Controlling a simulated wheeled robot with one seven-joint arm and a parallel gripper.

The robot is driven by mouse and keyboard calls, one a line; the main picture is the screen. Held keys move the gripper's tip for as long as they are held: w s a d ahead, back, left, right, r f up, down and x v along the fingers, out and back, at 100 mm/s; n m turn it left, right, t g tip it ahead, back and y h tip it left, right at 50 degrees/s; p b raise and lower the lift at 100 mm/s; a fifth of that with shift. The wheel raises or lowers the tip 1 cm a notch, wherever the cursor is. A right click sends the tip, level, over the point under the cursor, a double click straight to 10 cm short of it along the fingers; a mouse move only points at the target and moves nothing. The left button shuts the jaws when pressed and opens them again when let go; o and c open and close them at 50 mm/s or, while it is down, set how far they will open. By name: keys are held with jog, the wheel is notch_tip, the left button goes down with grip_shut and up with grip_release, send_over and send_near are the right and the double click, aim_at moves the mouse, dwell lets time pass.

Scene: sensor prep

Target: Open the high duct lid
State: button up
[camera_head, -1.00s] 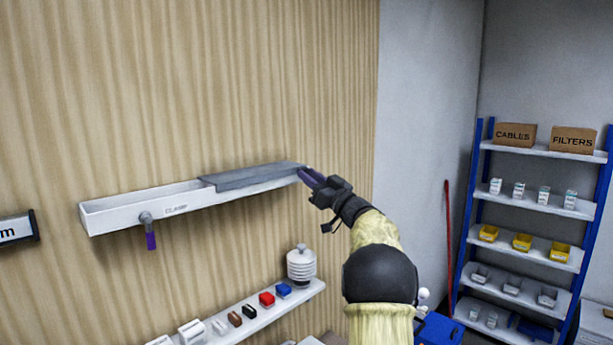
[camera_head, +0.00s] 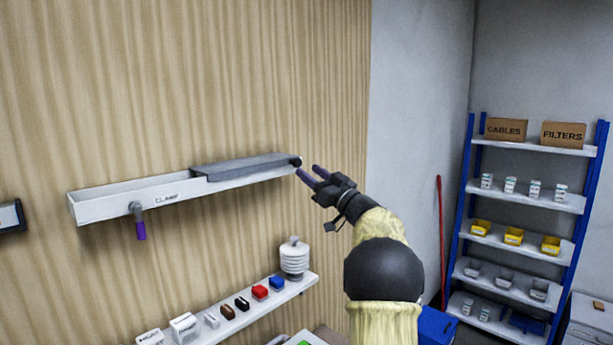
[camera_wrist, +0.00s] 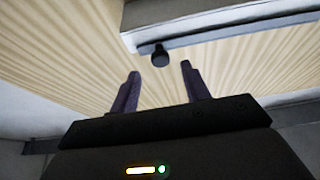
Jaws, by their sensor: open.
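The high duct (camera_head: 103,204) is a white open-topped channel on the wood-panel wall. Its grey lid (camera_head: 235,167) covers the right part; the left part is uncovered. A small dark knob (camera_head: 297,162) shows at the lid's right end, and the wrist view shows a dark knob (camera_wrist: 160,56) in front of the fingers. A clamp with a purple handle (camera_head: 141,230) hangs from the duct's front. My gripper (camera_head: 308,174) is just right of the duct's end, its purple fingers spread and empty. In the wrist view the knob lies beyond the gap between my fingers (camera_wrist: 158,80), apart from them.
A lower shelf (camera_head: 225,325) holds several small coloured blocks and a white ribbed sensor housing (camera_head: 294,258). A blue-framed rack (camera_head: 527,198) with boxes and bins stands at the right. The wall between duct and shelf is clear.

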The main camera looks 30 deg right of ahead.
jog(key=b+v, duration=0.6)
jog(key=v, duration=0.7)
jog(key=shift+s+f, duration=0.2)
jog(key=w+a+f+m+g+h, duration=0.2)
jog(key=w+a+f+m+h, duration=0.4)
jog(key=f+h, duration=0.2)
jog(key=s+a+f+m+g+h, duration=0.1)
jog(key=s+a+f+g, duration=0.2)
jog(key=a+f+g, duration=0.65)
jog(key=s+a+f+n+g+y, duration=0.1)
jog(key=s+a+f+g, duration=0.3)
jog(key=s+a+f, duration=0.5)
jog(key=s+a+f+n+g+y, duration=0.1)
jog(key=s+a+f+n+g, duration=0.1)
jog(key=s+a+f, duration=0.7)
jog(key=s+f+g, duration=0.1)
jog(key=s+f, duration=0.3)
jog(key=shift+s+n+g+y, duration=0.3)
jog(key=shift+n+g+y, duration=0.05)
jog(key=shift+n+y, duration=0.05)
